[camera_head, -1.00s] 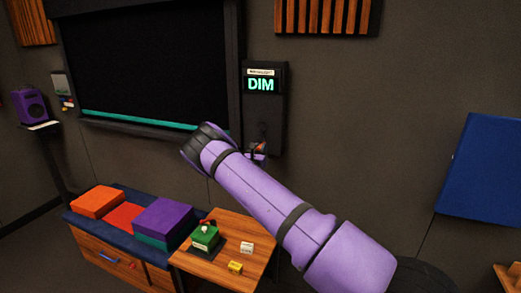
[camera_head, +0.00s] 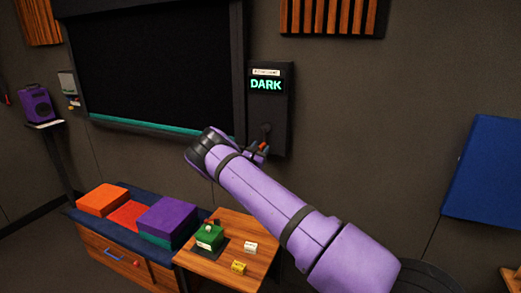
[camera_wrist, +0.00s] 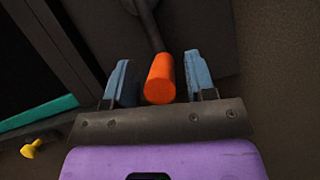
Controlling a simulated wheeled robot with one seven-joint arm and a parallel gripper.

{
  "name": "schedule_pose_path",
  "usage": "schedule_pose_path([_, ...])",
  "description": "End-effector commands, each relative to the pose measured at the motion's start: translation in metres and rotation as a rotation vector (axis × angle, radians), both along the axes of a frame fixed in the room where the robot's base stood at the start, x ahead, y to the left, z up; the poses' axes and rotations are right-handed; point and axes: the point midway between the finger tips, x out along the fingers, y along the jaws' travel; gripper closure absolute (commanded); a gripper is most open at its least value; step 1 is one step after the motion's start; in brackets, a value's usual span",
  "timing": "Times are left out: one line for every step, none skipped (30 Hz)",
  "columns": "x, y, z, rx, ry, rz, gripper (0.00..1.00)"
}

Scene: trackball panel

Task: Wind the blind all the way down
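The blind (camera_head: 155,70) is a dark sheet in a black frame on the wall. Its teal bottom bar (camera_head: 150,126) lies low, close to the frame's lower edge, and also shows at left in the wrist view (camera_wrist: 38,113). The black crank box (camera_head: 284,125) is right of the blind, its lit display (camera_head: 266,85) reading DARK. The crank's orange handle (camera_wrist: 160,78) stands between the two blue-grey fingers of my gripper (camera_wrist: 160,85), with a narrow gap visible on each side. My gripper is open around the handle. In the head view my arm partly hides the gripper and crank.
A low wooden bench (camera_head: 100,250) with orange and purple blocks stands below the blind. A small wooden table (camera_head: 215,268) holds a green trackball box (camera_head: 210,236) and small blocks. A blue wall panel (camera_head: 485,170) hangs far right. The wall between is bare.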

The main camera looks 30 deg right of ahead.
Motion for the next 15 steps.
schedule_pose_path([0.0,0.0,0.0,0.0,0.0,0.0,0.49])
schedule_pose_path([0.0,0.0,0.0,0.0,0.0,0.0,0.49])
schedule_pose_path([0.0,0.0,0.0,-0.001,0.001,0.0,0.49])
schedule_pose_path([-0.001,0.001,-0.001,-0.001,0.001,0.0,0.49])
schedule_pose_path([-0.002,0.002,-0.001,-0.001,0.001,0.0,0.49])
schedule_pose_path([-0.003,0.005,-0.002,-0.001,0.001,0.0,0.49])
schedule_pose_path([-0.004,0.007,-0.003,-0.001,0.001,0.001,0.49])
schedule_pose_path([-0.006,0.01,-0.005,-0.001,0.001,0.001,0.49])
schedule_pose_path([-0.009,0.015,-0.007,-0.001,0.001,0.001,0.49])
schedule_pose_path([-0.011,0.019,-0.009,-0.001,0.002,0.0,0.49])
schedule_pose_path([-0.014,0.023,-0.011,-0.001,0.002,0.0,0.49])
schedule_pose_path([-0.017,0.029,-0.014,0.0,0.002,0.002,0.49])
schedule_pose_path([-0.02,0.034,-0.016,0.0,0.003,0.003,0.49])
schedule_pose_path([-0.024,0.038,-0.018,-0.001,0.002,0.002,0.49])
schedule_pose_path([-0.027,0.044,-0.021,-0.001,0.001,0.001,0.49])
